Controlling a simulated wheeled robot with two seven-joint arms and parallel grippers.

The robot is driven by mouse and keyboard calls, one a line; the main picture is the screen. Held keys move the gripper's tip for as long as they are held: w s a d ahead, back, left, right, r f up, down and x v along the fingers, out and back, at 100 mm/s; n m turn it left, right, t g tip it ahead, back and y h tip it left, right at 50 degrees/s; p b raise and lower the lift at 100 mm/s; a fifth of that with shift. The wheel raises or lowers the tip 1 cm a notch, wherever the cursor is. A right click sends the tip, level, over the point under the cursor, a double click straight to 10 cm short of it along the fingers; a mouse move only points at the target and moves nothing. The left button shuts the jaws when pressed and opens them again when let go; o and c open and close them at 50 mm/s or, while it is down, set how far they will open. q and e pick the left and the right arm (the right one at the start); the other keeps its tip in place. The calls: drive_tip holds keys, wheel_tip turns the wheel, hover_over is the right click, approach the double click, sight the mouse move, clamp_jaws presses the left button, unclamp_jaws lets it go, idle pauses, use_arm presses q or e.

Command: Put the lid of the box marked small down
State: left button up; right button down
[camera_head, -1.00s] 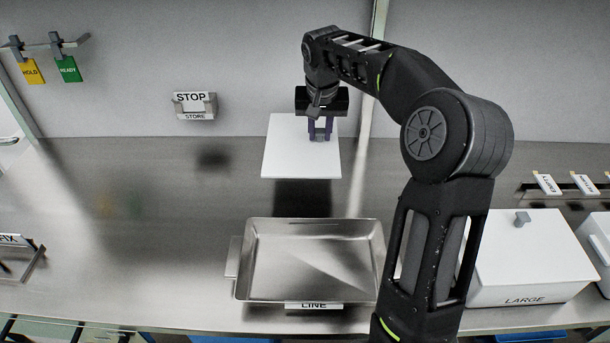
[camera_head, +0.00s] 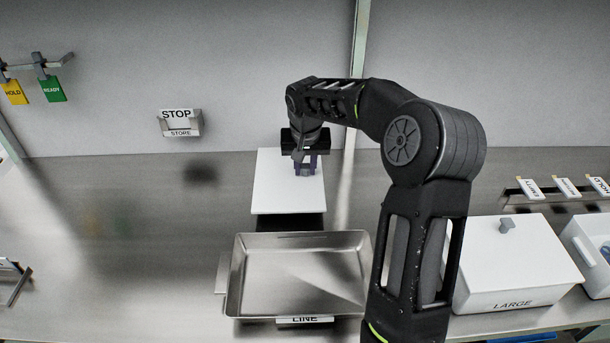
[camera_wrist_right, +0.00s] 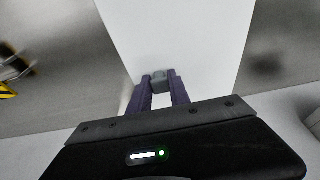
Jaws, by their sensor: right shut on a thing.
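My right gripper (camera_head: 305,170) is shut on the grey knob of a flat white lid (camera_head: 284,196), behind the metal tray. In the right wrist view the fingers (camera_wrist_right: 160,82) close around the knob, and the lid (camera_wrist_right: 185,35) spreads out beyond them. The lid is about level; a dark shadow lies at its near edge, and I cannot tell whether it touches the counter. No label reading small shows. An open white box (camera_head: 579,232) with blue things inside is cut off at the right edge. My left gripper is out of view.
A metal tray (camera_head: 238,275) labelled LINE stands in front of the lid. A closed white box marked LARGE (camera_head: 490,295) stands at right, partly behind my arm. A STOP/STORE holder (camera_head: 180,123) and hanging tags are on the wall. The counter left of the lid is clear.

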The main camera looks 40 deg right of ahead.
drive_tip(key=shift+f, duration=1.6)
drive_tip(key=shift+f, duration=0.15)
drive_tip(key=c, duration=1.2)
unclamp_jaws()
drive_tip(key=shift+r, duration=0.2)
drive_tip(key=b+v, duration=0.1)
drive_tip(key=v, duration=1.1)
